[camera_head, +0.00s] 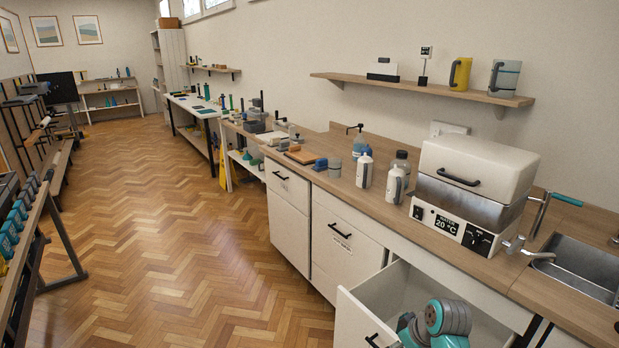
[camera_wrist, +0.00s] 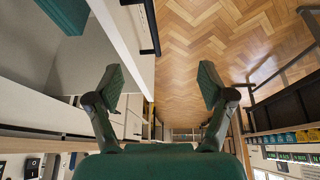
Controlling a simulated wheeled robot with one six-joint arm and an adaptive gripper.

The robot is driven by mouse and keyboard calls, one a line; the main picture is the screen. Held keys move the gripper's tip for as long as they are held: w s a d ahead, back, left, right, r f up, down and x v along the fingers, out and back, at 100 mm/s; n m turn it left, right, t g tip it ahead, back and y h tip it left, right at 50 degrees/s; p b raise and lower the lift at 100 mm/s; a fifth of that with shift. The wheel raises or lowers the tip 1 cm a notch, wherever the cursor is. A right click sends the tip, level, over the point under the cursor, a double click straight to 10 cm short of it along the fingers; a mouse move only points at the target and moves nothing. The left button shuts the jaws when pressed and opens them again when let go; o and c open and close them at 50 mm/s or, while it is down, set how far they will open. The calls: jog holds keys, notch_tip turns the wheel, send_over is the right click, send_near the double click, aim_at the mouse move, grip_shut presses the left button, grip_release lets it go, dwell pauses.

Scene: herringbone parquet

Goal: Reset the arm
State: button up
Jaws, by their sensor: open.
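My gripper (camera_wrist: 157,86) is open in the wrist view, its two dark green fingers spread wide with nothing between them. Parquet floor and the edge of an open drawer show beyond the fingers. In the head view my teal and grey arm shows at the bottom right, in front of and over the open white drawer (camera_head: 362,318); my fingers are not visible there. The drawer's pale inside also fills the upper left of the wrist view (camera_wrist: 88,72), beside the left finger. A teal shape at the top left there cannot be identified for sure.
A water bath (camera_head: 462,196) reading 20 °C stands on the worktop beside a sink (camera_head: 585,268). White bottles (camera_head: 364,170) stand left of it. A wall shelf (camera_head: 420,86) holds mugs. The parquet floor (camera_head: 170,240) is clear; a rack (camera_head: 30,240) stands at the left.

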jog(key=s+a+f+m+t+h, duration=0.1)
jog(key=s+f+t, duration=0.1)
jog(key=s+f, duration=0.5)
jog(key=s+a+f+m+t, duration=0.1)
jog(key=s+f+m, duration=0.1)
jog(key=s, duration=0.9)
jog(key=s+a+f+m+t+h, duration=0.1)
jog(key=s+a+f+t, duration=0.1)
jog(key=s+f, duration=0.45)
jog(key=s+r+m+t, duration=0.2)
jog(key=s+r+t, duration=0.3)
jog(key=s+r, duration=1.7)
jog(key=v, duration=0.4)
jog(key=shift+s+a+f, duration=0.25)
jog(key=shift+s, duration=0.2)
